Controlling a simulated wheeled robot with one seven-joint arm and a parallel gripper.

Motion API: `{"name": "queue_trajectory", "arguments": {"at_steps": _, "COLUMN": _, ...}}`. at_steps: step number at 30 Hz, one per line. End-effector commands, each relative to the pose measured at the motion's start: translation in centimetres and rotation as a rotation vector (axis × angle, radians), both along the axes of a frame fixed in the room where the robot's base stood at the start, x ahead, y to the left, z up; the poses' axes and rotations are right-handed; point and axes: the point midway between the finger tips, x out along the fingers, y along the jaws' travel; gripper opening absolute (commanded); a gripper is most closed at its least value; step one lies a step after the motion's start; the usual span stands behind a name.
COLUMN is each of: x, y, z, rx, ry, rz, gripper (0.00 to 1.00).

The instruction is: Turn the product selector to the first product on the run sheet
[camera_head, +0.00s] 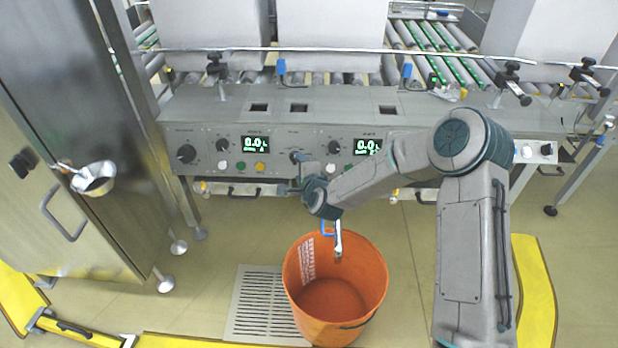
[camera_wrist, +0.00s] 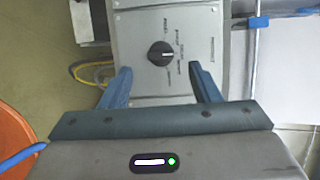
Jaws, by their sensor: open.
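I cannot identify a run sheet.
The panel also carries smaller knobs, buttons and two lit displays (camera_head: 255,143). An orange bin (camera_head: 335,270) stands on the floor below my arm. A steel cabinet (camera_head: 75,150) with a metal scoop (camera_head: 93,178) stands left. A guide rail (camera_head: 330,50) runs behind the panel.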

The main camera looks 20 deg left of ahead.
Motion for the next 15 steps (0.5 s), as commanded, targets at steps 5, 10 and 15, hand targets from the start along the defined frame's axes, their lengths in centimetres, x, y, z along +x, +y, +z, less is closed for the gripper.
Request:
{"name": "queue_trajectory", "arguments": {"at_steps": 5, "x": -2.8, "y": -2.0, "z": 1.3, "rx": -0.001, "ry": 0.002, "rz": 0.0, "gripper": 0.56}}
{"name": "queue_trajectory", "arguments": {"at_steps": 10, "x": -5.0, "y": -3.5, "z": 2.1, "rx": -0.001, "ry": 0.0, "rz": 0.001, "gripper": 0.56}}
{"name": "queue_trajectory", "arguments": {"at_steps": 15, "x": -6.2, "y": -4.3, "z": 2.5, "rx": -0.001, "ry": -0.001, "rz": 0.0, "gripper": 0.56}}
